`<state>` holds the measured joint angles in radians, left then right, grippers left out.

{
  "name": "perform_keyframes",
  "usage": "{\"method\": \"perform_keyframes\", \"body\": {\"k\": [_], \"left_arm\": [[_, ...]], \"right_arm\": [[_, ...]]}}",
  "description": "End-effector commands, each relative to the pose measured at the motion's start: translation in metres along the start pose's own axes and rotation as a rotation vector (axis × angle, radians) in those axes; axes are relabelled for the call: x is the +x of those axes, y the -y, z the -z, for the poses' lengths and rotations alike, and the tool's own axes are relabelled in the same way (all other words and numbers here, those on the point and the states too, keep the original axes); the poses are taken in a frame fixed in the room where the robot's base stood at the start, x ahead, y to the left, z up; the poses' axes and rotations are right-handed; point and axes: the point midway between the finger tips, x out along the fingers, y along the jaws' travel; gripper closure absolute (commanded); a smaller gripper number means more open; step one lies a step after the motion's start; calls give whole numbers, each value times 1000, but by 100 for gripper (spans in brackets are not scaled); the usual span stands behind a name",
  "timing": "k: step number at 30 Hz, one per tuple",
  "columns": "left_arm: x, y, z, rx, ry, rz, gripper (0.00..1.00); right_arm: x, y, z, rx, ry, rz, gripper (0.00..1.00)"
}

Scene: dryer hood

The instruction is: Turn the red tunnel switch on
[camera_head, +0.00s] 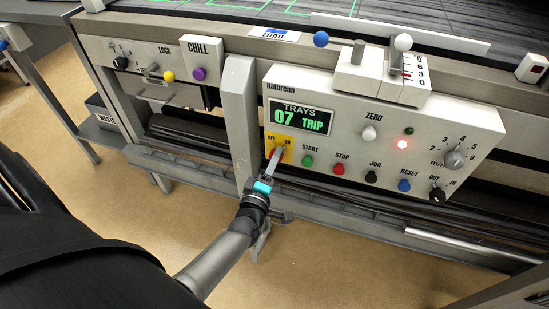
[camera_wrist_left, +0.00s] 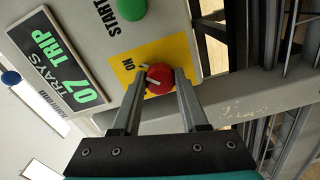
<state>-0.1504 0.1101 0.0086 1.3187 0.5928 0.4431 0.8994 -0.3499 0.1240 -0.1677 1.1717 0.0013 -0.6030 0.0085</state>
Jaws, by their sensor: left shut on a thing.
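The red switch (camera_wrist_left: 163,77) is a round knob with a white mark on a yellow plate (camera_wrist_left: 124,74). In the head view the plate (camera_head: 290,142) carries the labels OFF at left and ON at right, and the knob is mostly hidden behind my fingers. My left gripper (camera_head: 274,158) is at the plate, its fingers pointing into the panel. In the left wrist view its fingertips (camera_wrist_left: 160,73) are shut on the knob, one on each side. The white mark is on the side of the knob nearer ON, but its exact angle is partly covered. My right gripper is not in view.
The panel's display (camera_head: 300,117) reads TRAYS 07 TRIP in green. The green START button (camera_head: 307,160) is close to the plate, with the red STOP button (camera_head: 338,168) farther right. A grey upright post (camera_head: 240,115) stands just left. A red lamp (camera_head: 402,144) glows.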

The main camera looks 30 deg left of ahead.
Motion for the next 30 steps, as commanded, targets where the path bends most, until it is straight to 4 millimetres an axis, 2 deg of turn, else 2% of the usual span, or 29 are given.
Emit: {"method": "perform_keyframes", "body": {"k": [18,19,26,30], "left_arm": [[0,0,0,43,0,0,100],[0,0,0,43,0,0,54],[0,0,0,41,0,0,29],[0,0,0,40,0,0,26]], "right_arm": [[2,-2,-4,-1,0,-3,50],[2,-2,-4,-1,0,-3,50],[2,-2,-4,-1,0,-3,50],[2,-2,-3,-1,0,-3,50]]}}
